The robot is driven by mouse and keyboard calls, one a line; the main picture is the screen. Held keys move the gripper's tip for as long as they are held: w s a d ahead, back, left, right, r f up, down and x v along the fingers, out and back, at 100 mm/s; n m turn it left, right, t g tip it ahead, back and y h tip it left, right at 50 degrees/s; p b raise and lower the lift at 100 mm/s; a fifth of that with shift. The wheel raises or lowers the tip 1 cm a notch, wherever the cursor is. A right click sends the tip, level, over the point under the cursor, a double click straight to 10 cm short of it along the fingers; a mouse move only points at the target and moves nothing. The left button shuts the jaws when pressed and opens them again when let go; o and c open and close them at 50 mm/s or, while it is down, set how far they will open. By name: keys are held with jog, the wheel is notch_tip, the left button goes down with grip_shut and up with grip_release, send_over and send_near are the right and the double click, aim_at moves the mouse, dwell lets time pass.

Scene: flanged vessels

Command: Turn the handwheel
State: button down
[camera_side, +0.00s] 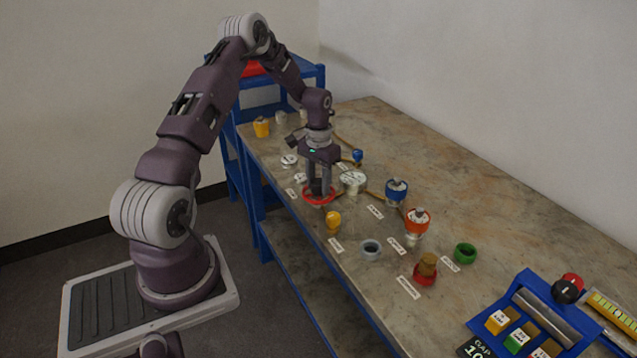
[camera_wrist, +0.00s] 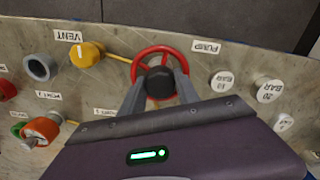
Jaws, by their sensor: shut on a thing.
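The handwheel is a red ring with a dark hub. In the side view the red handwheel (camera_side: 319,195) sits near the table's front edge, under my gripper (camera_side: 318,188), which points straight down. In the wrist view the handwheel (camera_wrist: 161,56) shows its rim and spokes around the black hub (camera_wrist: 160,82). My gripper (camera_wrist: 160,88) is shut on the hub, one finger on each side of it. The near part of the wheel is hidden behind the fingers and the gripper body.
A yellow knob (camera_side: 333,222) by the VENT label (camera_wrist: 69,36) stands close to the wheel. A white round gauge (camera_side: 352,182) is just behind it. Blue-topped (camera_side: 396,191) and orange-topped (camera_side: 417,222) vessels stand further right. A blue console (camera_side: 540,315) is at the near right.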

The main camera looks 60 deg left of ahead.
jog(key=m, duration=0.5)
jog(key=shift+m, duration=0.3)
jog(key=m, duration=0.4)
jog(key=shift+m, duration=0.3)
jog(key=m, duration=0.4)
jog(key=shift+m, duration=2.5)
jog(key=c, duration=0.9)
grip_release()
jog(key=shift+r, duration=0.15)
